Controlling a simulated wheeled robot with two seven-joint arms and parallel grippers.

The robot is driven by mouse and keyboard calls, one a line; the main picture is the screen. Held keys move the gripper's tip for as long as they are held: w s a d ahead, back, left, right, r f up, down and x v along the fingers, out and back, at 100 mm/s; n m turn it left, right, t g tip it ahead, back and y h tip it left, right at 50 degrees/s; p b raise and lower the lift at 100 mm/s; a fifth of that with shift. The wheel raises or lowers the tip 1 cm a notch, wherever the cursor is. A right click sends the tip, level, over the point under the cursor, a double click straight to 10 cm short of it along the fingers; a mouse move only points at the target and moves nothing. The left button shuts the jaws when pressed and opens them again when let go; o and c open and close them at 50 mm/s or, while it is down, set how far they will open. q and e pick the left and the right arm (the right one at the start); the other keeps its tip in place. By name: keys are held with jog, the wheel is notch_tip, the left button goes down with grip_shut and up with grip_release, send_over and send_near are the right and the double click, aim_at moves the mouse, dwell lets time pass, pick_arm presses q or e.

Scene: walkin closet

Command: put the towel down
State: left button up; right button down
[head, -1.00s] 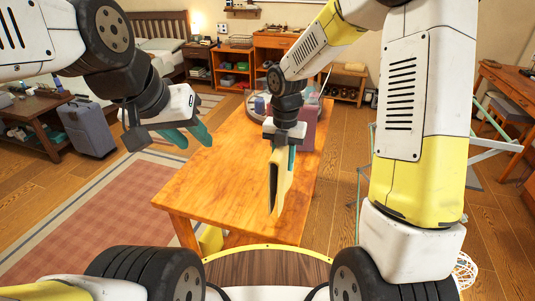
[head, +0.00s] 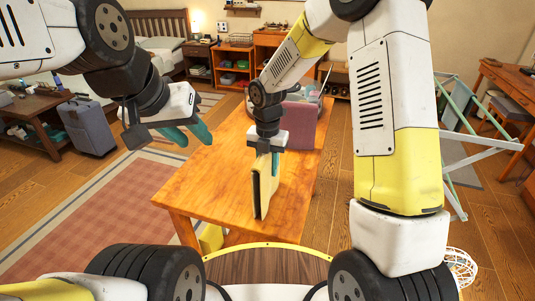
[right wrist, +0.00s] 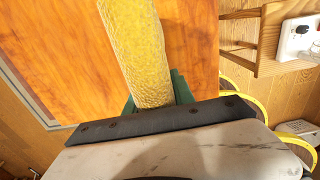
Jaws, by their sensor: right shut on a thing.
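The yellow towel (head: 264,185) hangs folded and upright from my right gripper (head: 268,152), over the wooden table (head: 205,185). The right gripper's jaws are shut on the towel's top edge. In the right wrist view the towel (right wrist: 142,50) stretches out from between the green fingers, with the table top (right wrist: 60,60) behind it. The towel's lower edge is close to the table top; I cannot tell whether it touches. My left gripper (head: 190,135) is to the left of the table, its teal fingers apart and empty.
A mauve box-like thing (head: 299,122) and a clear container stand at the table's far end. The table's near left part is bare. A grey suitcase (head: 87,127) stands on the floor at left, and a folding rack (head: 455,130) is at right.

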jog(key=c, duration=1.1)
grip_release()
jog(key=shift+o, duration=0.2)
